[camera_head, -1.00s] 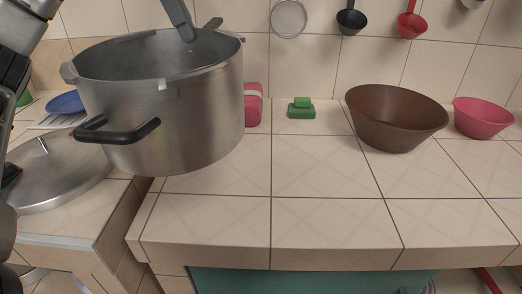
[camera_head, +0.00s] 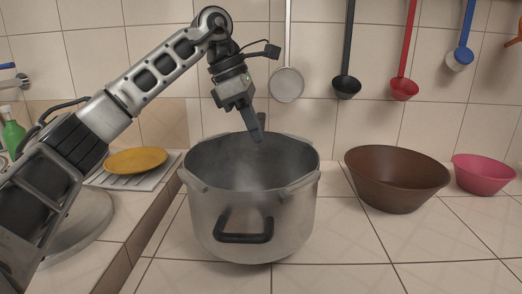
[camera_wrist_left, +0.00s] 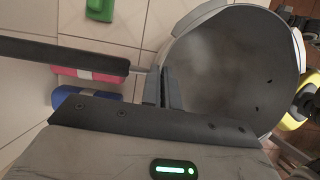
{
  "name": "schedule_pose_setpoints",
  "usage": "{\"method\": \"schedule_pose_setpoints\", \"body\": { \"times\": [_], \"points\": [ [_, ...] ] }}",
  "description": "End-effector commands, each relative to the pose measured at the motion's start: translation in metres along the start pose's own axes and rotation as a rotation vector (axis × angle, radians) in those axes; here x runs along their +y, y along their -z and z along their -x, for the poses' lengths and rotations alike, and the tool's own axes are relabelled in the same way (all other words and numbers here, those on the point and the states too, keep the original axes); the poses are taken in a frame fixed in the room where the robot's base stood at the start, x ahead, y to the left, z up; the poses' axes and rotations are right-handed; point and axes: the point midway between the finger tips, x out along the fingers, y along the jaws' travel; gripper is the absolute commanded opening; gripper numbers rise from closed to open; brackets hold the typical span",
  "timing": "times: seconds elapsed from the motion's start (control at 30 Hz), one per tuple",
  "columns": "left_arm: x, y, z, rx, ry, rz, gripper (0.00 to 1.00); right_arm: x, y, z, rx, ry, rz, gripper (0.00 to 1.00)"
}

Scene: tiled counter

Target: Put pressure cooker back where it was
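The pressure cooker (camera_head: 253,205) is a large steel pot, open at the top, with a black loop handle facing me. It is upright over the tiled counter, left of the brown bowl; whether its base touches the tiles is unclear. My left gripper (camera_head: 257,132) reaches down at its far rim. In the left wrist view, the fingers (camera_wrist_left: 166,88) close together on the rim of the cooker (camera_wrist_left: 232,70), beside its long black handle (camera_wrist_left: 65,55). The lid (camera_head: 80,225) lies on the left, partly hidden behind my left arm. My right gripper is out of view.
A brown bowl (camera_head: 397,185) and a pink bowl (camera_head: 484,174) stand to the right. Ladles and a strainer (camera_head: 286,85) hang on the wall. A yellow plate (camera_head: 137,160) lies on the left. Pink (camera_wrist_left: 88,75) and blue (camera_wrist_left: 85,97) items lie near the cooker's handle.

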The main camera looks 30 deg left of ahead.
Motion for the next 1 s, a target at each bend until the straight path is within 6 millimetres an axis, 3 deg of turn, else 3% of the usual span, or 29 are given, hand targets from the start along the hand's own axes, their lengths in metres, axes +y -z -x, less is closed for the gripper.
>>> {"method": "schedule_pose_setpoints", "body": {
  "times": [0.13, 0.3, 0.6, 0.7, 1.0],
  "points": [
    [0.005, -0.006, -0.021, -0.002, 0.003, -0.001, 0.00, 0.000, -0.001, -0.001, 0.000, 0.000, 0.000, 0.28],
    [0.005, 0.004, -0.043, -0.003, 0.000, 0.000, 0.00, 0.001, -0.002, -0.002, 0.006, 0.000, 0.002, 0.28],
    [0.004, 0.005, -0.048, -0.002, 0.001, -0.001, 0.00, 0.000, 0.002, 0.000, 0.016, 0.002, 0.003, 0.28],
    [0.004, 0.007, -0.051, 0.003, 0.003, -0.001, 0.24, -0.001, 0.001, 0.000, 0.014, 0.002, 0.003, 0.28],
    [0.004, 0.006, -0.047, 0.001, 0.001, -0.001, 0.24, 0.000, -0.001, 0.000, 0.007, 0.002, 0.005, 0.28]
  ]
}}
